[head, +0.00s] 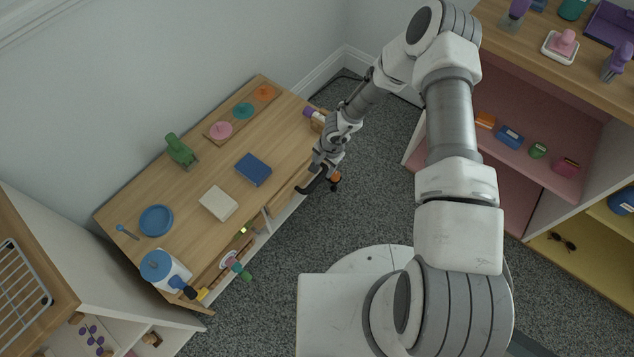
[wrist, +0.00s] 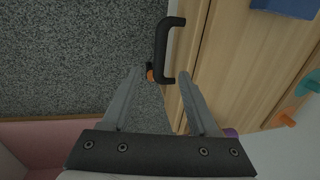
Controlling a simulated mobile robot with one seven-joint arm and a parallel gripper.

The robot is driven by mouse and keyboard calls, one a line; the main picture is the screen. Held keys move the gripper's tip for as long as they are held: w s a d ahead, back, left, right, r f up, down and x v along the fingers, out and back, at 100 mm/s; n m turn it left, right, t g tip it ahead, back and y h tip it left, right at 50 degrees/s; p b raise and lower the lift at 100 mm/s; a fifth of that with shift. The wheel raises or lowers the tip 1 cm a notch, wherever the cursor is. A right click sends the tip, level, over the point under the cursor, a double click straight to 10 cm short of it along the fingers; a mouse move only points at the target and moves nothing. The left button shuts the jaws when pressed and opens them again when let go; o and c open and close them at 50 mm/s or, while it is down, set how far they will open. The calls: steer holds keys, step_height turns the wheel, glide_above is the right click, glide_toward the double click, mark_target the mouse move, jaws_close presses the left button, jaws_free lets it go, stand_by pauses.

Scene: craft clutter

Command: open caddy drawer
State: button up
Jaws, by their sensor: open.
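The caddy looks like the wooden desk (head: 185,195) against the wall, with a wooden drawer front (head: 284,199) at its right end. A black bar handle (wrist: 175,45) stands out from the wooden front (wrist: 215,60) in the wrist view. My gripper (wrist: 159,75) is open, and the handle's near end shows between its fingertips. I cannot tell whether a finger touches it. In the head view my gripper (head: 320,187) is at the desk's right front edge, partly hidden by my arm. I see no clear gap at the drawer.
A small orange item (wrist: 157,76) shows beside the handle. Grey carpet (head: 385,185) is clear before a pink shelf (head: 530,165).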

mark_target(316, 181)
steer(key=f+b, duration=0.1)
steer(key=f, duration=0.2)
steer(key=w+a+f+b, duration=0.1)
steer(key=f, duration=0.3)
steer(key=f+b, duration=0.1)
steer(key=f, duration=0.3)
steer(key=shift+w+a+b, duration=0.2)
steer(key=shift+a+b, duration=0.15)
steer(key=shift+b, duration=0.05)
jaws_close()
stand_by(0.7)
